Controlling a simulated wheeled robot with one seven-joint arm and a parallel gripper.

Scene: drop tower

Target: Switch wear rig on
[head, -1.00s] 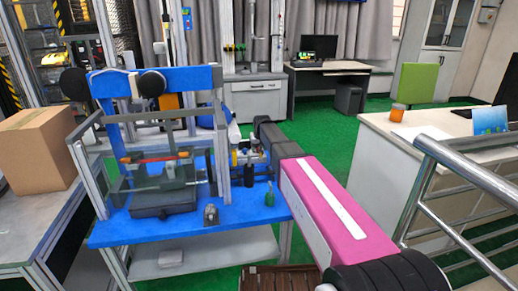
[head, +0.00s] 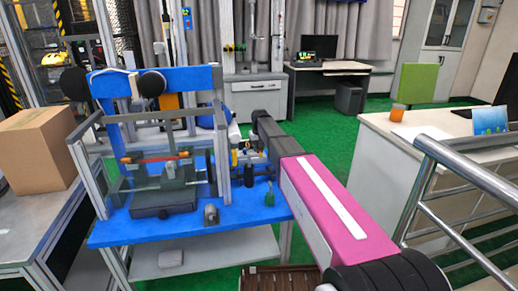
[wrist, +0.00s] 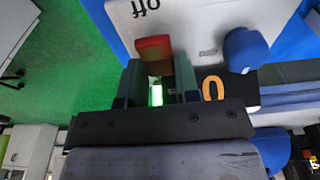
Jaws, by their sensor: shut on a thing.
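The wear rig (head: 165,211) is a blue bench with a metal frame and clear panels, at left centre in the head view. In the wrist view a pale panel (wrist: 195,22) carries lettering reading "off", upside down. A red switch piece (wrist: 154,49) stands out by the panel. My gripper (wrist: 157,75) is shut on the red switch piece, with a dark finger on each side. A bright green glow shows between the fingers; I cannot tell its source. In the head view my gripper is hard to make out beside the rig's right frame.
A blue round knob (wrist: 245,50) and an orange ring (wrist: 212,88) are close to the right of my fingers in the wrist view. A cardboard box (head: 38,148) is left of the rig. A metal railing (head: 470,175) and a white desk (head: 375,150) are at right.

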